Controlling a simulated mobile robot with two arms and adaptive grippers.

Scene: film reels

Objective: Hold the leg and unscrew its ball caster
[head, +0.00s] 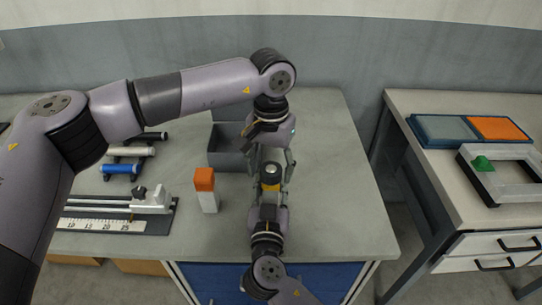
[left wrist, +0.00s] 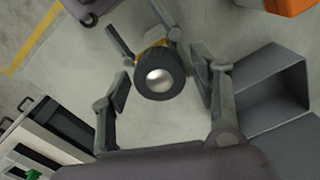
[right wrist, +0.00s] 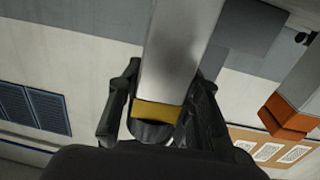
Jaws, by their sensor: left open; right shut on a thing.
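The leg is a pale metal bar (right wrist: 178,50) with a yellow band (right wrist: 160,111) near one end. Its ball caster, a black housing with a shiny silver ball (left wrist: 160,80), faces the left wrist camera; it also shows in the head view (head: 270,172). My right gripper (head: 270,192) comes from the front and is shut on the leg near the yellow band. My left gripper (head: 271,162) comes from the far side and is open, its fingers on either side of the caster with gaps between. Most of the leg is hidden in the head view.
A grey open bin (head: 228,158) stands behind on the table. A white block with an orange top (head: 205,182) stands to the left. A ruled fixture (head: 110,226) and several rollers (head: 122,169) lie farther left. A side cabinet (head: 470,218) stands right, across a gap.

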